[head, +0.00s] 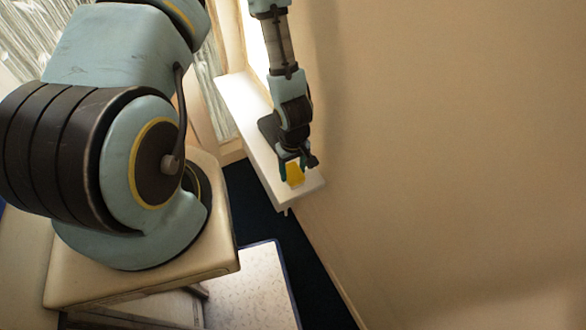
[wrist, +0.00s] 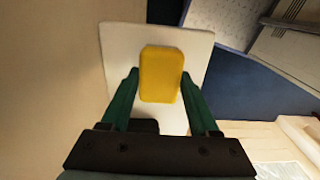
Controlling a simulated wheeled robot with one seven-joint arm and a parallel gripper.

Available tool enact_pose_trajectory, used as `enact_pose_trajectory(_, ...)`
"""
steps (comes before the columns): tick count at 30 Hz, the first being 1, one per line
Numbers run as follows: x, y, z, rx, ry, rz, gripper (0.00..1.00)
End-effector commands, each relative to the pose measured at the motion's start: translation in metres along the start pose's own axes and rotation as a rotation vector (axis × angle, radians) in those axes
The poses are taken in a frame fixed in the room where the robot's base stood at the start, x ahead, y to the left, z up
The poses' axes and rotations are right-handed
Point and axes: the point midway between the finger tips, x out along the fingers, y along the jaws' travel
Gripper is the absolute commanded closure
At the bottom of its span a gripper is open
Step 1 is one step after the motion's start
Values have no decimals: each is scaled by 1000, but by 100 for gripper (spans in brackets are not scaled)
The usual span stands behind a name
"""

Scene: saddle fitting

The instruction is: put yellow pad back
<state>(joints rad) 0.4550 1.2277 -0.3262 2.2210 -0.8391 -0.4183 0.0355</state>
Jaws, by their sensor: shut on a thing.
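The yellow pad (wrist: 161,75) is a rounded block between the two green fingertips of my gripper (wrist: 159,84) in the wrist view. My gripper is shut on it. In the head view, the pad (head: 295,174) shows just below my gripper (head: 293,162), over the near end of a narrow white ledge (head: 312,187). The ledge also shows behind the pad in the wrist view (wrist: 117,50). I cannot tell whether the pad touches the ledge.
A dark shape (wrist: 145,126) lies between the fingers, nearer the palm; I cannot tell what it is. A beige wall (head: 450,150) runs along the ledge's right side. Dark blue floor (head: 255,215) and a pale, blue-edged surface (head: 255,285) lie below the ledge.

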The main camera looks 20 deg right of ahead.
Motion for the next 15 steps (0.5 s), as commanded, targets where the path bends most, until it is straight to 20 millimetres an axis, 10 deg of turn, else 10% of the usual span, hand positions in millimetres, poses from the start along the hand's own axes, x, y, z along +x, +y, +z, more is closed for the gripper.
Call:
enact_pose_trajectory(5, 1, 0, 0, 0, 0, 0, 91)
enact_pose_trajectory(6, 1, 0, 0, 0, 0, 0, 35)
enact_pose_trajectory(15, 0, 0, 0, 0, 0, 0, 9)
